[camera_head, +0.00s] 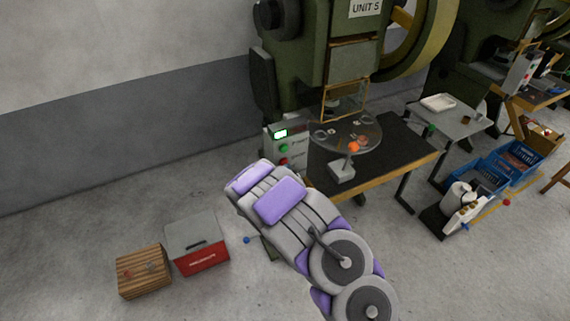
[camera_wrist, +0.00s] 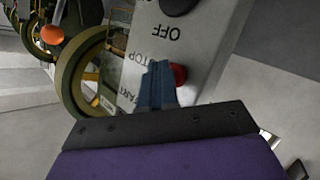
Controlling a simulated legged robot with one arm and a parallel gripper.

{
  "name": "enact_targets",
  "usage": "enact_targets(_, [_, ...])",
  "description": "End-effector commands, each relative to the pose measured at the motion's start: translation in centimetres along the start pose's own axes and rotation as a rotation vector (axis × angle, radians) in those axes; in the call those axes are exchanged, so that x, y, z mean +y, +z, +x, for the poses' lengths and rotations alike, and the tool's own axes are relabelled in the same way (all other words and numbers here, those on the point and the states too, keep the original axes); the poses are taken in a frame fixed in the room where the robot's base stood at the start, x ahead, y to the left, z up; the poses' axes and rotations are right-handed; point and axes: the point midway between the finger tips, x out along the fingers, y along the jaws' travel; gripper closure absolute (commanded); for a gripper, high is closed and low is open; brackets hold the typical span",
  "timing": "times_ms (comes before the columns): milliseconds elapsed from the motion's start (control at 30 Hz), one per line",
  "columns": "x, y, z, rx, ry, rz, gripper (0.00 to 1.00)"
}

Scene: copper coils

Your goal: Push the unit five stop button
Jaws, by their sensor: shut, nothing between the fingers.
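The unit five control box (camera_head: 287,137) is a grey panel with a lit green display, a green button (camera_head: 284,148) and a red stop button (camera_head: 284,161). In the wrist view the panel (camera_wrist: 207,52) appears upside down, with OFF, STOP and START lettering. The red button (camera_wrist: 180,75) sits just right of the fingertips, partly behind them. My gripper (camera_wrist: 158,68) is shut and empty, its blue fingers in front of the panel. Whether it touches the button cannot be told. In the head view my arm hides the gripper.
The green UNIT 5 press (camera_head: 312,70) stands behind the box. A dark-topped table (camera_head: 405,150) is to its right. A red toolbox (camera_head: 200,257) and a wooden crate (camera_head: 143,285) sit on the floor at left. Blue crates (camera_head: 478,180) stand at right.

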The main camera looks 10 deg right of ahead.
Motion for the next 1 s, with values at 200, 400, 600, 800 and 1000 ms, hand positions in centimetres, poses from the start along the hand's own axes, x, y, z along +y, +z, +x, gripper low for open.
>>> enact_targets(200, [-0.18,-0.17,0.15,0.001,-0.001,0.0,1.0])
enact_targets(400, [-0.16,-0.26,0.37,0.0,-0.002,0.003,1.0])
enact_targets(600, [-0.16,-0.25,0.37,0.0,-0.001,0.002,1.0])
enact_targets(800, [-0.01,-0.12,0.17,0.0,0.0,0.0,1.0])
enact_targets(1000, [0.59,0.3,-0.43,0.002,0.0,-0.001,1.0])
